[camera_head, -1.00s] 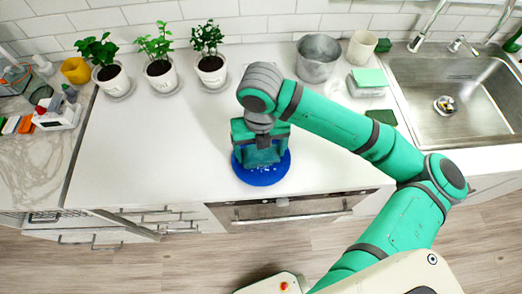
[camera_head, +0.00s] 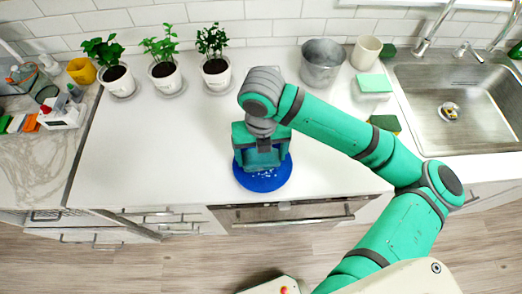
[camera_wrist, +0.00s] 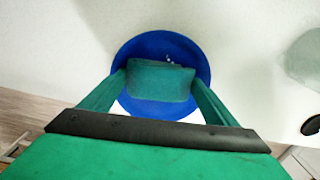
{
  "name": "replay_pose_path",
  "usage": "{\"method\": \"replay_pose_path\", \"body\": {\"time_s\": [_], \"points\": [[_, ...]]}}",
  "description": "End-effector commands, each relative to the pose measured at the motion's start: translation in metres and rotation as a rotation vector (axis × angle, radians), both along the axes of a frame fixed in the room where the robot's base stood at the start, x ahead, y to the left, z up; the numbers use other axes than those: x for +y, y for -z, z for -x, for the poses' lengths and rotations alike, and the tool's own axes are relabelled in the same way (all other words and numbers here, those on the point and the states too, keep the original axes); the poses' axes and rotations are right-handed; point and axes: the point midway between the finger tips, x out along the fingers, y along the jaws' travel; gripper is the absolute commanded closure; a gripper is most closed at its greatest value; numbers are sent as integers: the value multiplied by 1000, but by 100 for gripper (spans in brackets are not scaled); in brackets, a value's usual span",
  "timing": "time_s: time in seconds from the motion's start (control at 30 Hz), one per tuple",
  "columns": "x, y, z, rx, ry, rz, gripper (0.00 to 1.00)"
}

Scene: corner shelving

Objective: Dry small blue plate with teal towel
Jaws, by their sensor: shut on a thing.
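The small blue plate (camera_head: 262,183) lies on the white counter near its front edge, with a few whitish specks on it. My gripper (camera_head: 262,160) points down over the plate and hides much of it. In the wrist view, the plate (camera_wrist: 193,52) is behind the folded teal towel (camera_wrist: 160,80). The towel is held between my two fingers (camera_wrist: 160,90), and my gripper is shut on it. The towel is over the plate's middle; I cannot tell how firmly it touches. In the head view the towel blends with my gripper's colour.
Three potted plants (camera_head: 163,74) stand along the back left. A metal pot (camera_head: 322,62), a cream cup (camera_head: 366,52) and a block with a pale teal top (camera_head: 373,83) stand at the back right. A sponge (camera_head: 385,122) lies near the sink (camera_head: 455,100). The counter left of the plate is clear.

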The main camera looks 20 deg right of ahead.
Motion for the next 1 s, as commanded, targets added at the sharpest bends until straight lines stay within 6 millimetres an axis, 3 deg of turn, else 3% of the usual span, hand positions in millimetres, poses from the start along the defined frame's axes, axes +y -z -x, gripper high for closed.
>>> {"method": "replay_pose_path", "body": {"time_s": [0.5,1.0], "points": [[6,-2,29,0,-1,1,36],[4,-2,16,-1,0,1,36]]}}
